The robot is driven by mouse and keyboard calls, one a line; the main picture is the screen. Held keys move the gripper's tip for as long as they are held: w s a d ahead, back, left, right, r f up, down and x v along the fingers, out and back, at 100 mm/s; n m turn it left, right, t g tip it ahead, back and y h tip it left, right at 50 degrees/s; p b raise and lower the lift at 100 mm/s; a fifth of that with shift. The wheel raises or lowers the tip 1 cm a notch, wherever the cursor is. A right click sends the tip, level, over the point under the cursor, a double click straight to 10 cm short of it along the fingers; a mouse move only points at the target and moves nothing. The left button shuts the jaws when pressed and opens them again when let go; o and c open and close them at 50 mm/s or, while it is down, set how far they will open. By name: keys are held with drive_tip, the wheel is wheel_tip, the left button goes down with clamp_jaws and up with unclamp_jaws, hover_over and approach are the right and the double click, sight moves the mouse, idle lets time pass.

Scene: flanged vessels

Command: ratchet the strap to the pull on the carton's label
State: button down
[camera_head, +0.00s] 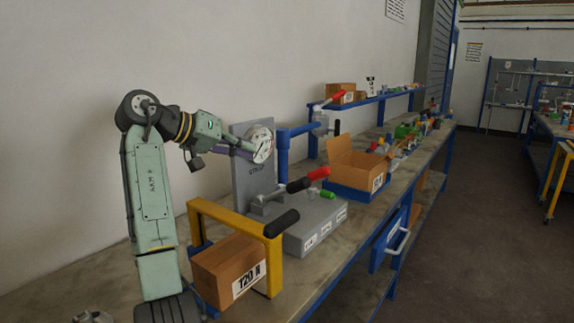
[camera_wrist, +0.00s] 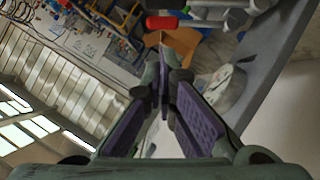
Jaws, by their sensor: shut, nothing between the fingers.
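A brown carton (camera_head: 222,270) with a white label (camera_head: 249,279) reading "120 N" sits on the bench at the front.
A blue post (camera_head: 283,157) stands just right of the dial. An open carton (camera_head: 354,164) in a blue tray (camera_head: 350,192) is farther along the bench (camera_head: 368,226). A blue raised shelf (camera_head: 378,98) runs behind. The wall is close on the left.

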drive_tip(key=shift+r, duration=0.1)
idle(0.3)
drive_tip(key=p, duration=0.3)
hover_over(283, 191)
drive_tip(key=s+a, duration=0.1)
drive_tip(key=s, duration=0.1)
wheel_tip(283, 191, down, 4)
drive_tip(key=shift+s+d+f+p, duration=0.1)
drive_tip(key=shift+d+f+p, duration=0.1)
drive_tip(key=shift+d+f, duration=0.3)
drive_tip(key=shift+s+d+f+p, duration=0.15)
drive_tip(key=shift+d+f+p, duration=0.05)
drive_tip(key=shift+f, duration=0.5)
drive_tip(key=shift+s+d+f+p, duration=0.1)
drive_tip(key=shift+d+f+p, duration=0.1)
drive_tip(key=shift+d+f, duration=0.3)
drive_tip(key=shift+a+f, duration=0.1)
drive_tip(key=shift+f, duration=0.15)
drive_tip(key=shift+s+d+f, duration=0.2)
